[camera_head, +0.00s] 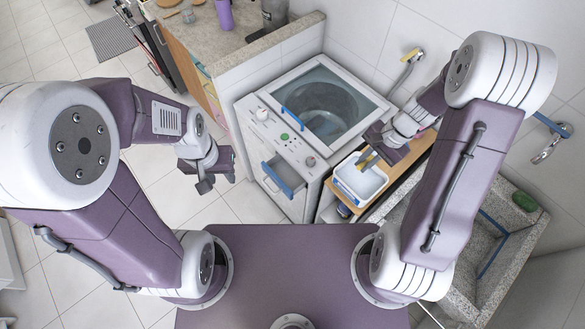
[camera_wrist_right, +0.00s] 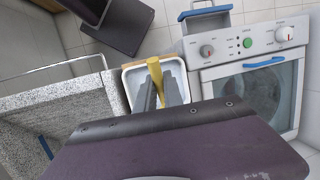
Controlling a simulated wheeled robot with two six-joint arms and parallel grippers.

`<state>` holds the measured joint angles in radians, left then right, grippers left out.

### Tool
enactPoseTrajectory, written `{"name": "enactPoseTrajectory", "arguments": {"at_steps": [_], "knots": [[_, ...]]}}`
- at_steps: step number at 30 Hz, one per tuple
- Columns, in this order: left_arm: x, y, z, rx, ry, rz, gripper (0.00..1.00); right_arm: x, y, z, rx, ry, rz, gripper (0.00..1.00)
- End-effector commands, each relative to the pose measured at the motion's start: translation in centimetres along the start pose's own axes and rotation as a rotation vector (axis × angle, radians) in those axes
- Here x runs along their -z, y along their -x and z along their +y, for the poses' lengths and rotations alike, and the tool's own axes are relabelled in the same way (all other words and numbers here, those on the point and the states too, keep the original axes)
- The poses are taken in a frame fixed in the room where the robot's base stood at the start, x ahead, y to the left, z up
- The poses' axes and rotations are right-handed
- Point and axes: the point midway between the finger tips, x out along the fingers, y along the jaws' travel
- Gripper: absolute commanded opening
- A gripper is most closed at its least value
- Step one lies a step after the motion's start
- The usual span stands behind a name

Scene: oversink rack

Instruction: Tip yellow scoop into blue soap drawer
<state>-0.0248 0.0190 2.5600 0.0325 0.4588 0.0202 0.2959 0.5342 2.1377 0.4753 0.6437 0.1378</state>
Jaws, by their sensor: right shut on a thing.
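The yellow scoop (camera_head: 367,157) is held by my right gripper (camera_head: 371,153), which is shut on it. In the right wrist view the yellow handle (camera_wrist_right: 155,71) stands between the two fingers, over a white tub (camera_wrist_right: 133,80). Whether the scoop holds powder is hidden. The blue soap drawer (camera_head: 284,178) is pulled out from the front of the washing machine (camera_head: 303,158), left of the tub. It also shows at the top of the right wrist view (camera_wrist_right: 207,19). My left gripper (camera_head: 214,181) is open and empty, left of the drawer.
The white tub with blue trim (camera_head: 342,188) stands on a wooden shelf (camera_head: 406,166) beside the machine. The machine's lid has a blue handle (camera_head: 294,118). A granite sink (camera_head: 470,262) lies at right, and a counter (camera_head: 209,40) at back left. Floor before the drawer is clear.

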Motion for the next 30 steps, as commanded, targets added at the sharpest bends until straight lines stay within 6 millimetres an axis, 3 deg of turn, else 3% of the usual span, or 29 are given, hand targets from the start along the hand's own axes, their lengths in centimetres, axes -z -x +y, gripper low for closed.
{"name": "enactPoseTrajectory", "arguments": {"at_steps": [12,16,21,25,30], "knots": [[0.0,-0.1,0.0,0.0,0.0,0.0,0.36,0.0,-0.1,0.0,0.0,0.001,0.0,0.0],[-0.2,-2.1,0.0,0.0,0.0,0.0,0.36,-0.2,-2.6,-0.6,-0.012,0.043,-0.008,0.0],[-0.6,-5.7,-0.1,0.0,0.0,0.0,0.36,0.6,-5.6,-2.9,-0.078,0.349,-0.025,0.0],[-0.6,-5.8,-0.1,0.0,0.0,-0.001,0.36,0.7,-4.3,-2.9,-0.161,0.641,-0.082,0.0],[-0.6,-5.5,-0.1,0.0,0.0,0.0,0.36,0.2,-3.3,-1.9,-0.199,0.778,-0.143,0.0]]}}
